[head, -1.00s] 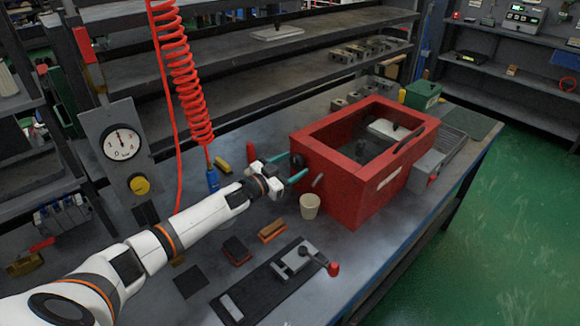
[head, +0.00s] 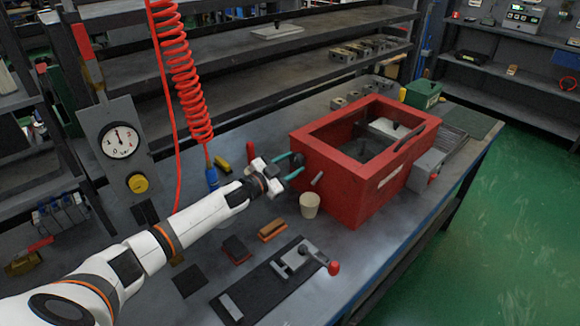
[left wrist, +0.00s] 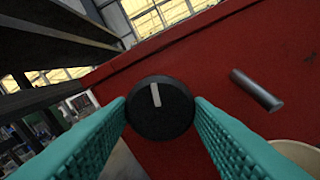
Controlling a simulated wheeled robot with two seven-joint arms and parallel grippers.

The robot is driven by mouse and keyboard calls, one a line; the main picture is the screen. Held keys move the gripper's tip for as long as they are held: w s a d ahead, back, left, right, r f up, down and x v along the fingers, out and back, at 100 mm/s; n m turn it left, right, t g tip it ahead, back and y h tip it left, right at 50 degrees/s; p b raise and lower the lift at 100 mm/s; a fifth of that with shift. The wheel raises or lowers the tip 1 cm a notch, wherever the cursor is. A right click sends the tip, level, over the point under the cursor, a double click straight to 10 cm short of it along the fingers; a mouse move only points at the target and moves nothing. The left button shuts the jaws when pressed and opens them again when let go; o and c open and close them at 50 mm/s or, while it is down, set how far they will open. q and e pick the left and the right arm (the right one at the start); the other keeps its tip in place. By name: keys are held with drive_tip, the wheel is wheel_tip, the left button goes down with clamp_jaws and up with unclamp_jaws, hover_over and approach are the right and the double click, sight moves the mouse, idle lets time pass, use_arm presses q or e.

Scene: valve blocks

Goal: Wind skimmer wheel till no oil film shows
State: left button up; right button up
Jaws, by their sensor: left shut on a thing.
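A red tank (head: 350,195) with an open top stands on the bench in the head view. A black round wheel with a white mark (left wrist: 160,107) sits on its red side wall in the left wrist view. My left gripper (head: 292,166) is shut on this wheel, its green fingers on either side. The white mark points nearly up, tilted slightly left. A metal spout (left wrist: 257,90) sticks out right of the wheel, above a beige cup (head: 310,206). The tank's inside looks dark grey; I cannot tell whether an oil film lies there. My right gripper is not in view.
A gauge panel (head: 120,140) and a red coiled hose (head: 185,80) stand at the left. A clamp fixture with a red handle (head: 333,268) and small blocks (head: 272,229) lie in front. A green box (head: 423,94) stands behind the tank.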

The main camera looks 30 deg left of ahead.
use_arm(q)
drive_tip(key=m+b, duration=0.1)
drive_tip(key=m, duration=0.3)
drive_tip(key=shift+f+m, duration=0.1)
drive_tip(key=shift+m, duration=0.2)
drive_tip(key=m+b, duration=0.1)
drive_tip(key=m, duration=0.2)
drive_tip(key=shift+m, duration=0.3)
drive_tip(key=m+b, duration=0.3)
drive_tip(key=m, duration=0.4)
drive_tip(key=m+b, duration=0.1)
drive_tip(key=m, duration=0.3)
drive_tip(key=m+b, duration=0.2)
drive_tip(key=m, duration=0.2)
drive_tip(key=m+b, duration=0.1)
drive_tip(key=m, duration=0.3)
drive_tip(key=shift+m, duration=0.4)
drive_tip(key=shift+m+b, duration=0.35)
drive_tip(key=shift+m, duration=0.85)
drive_tip(key=shift+m, duration=0.3)
